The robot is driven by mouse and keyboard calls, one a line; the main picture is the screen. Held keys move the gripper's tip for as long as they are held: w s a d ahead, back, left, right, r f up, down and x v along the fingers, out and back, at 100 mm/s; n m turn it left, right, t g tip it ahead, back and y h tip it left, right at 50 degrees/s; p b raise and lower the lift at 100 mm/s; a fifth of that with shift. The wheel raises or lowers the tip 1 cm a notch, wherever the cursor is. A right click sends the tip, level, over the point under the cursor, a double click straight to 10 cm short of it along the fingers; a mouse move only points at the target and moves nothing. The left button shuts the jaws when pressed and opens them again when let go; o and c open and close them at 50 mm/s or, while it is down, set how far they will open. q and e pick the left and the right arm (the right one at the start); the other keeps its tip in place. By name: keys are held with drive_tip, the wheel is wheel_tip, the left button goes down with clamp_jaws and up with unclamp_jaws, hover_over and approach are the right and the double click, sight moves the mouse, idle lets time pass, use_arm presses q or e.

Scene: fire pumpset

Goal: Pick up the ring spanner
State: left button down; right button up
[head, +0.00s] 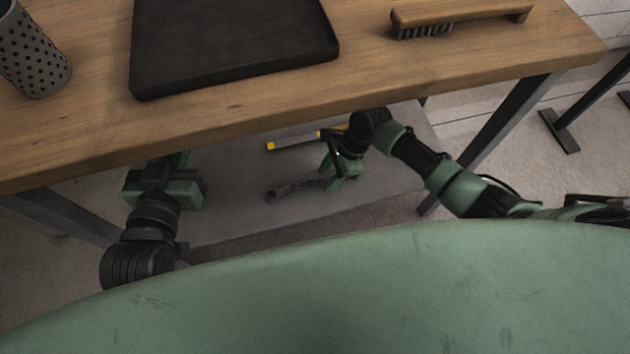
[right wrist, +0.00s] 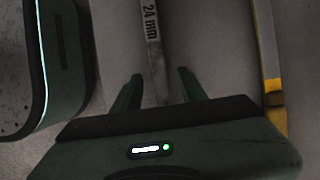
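The ring spanner (head: 293,188) is a grey metal tool lying on the grey lower shelf under the table. In the right wrist view the spanner shaft (right wrist: 150,35), marked "24 mm", runs down between my fingers. My right gripper (head: 335,176) is low over the spanner's right part and hides that end. In the right wrist view the right gripper (right wrist: 159,78) is open, with a gap on each side of the shaft. My left gripper (head: 165,190) is below the table's front edge at the left, away from the spanner; its fingers are not clear.
The wooden tabletop (head: 230,110) above carries a black tray (head: 235,45), a brush (head: 460,14) and a perforated cup (head: 35,50).

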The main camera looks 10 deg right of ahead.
clamp_jaws()
idle(1.2)
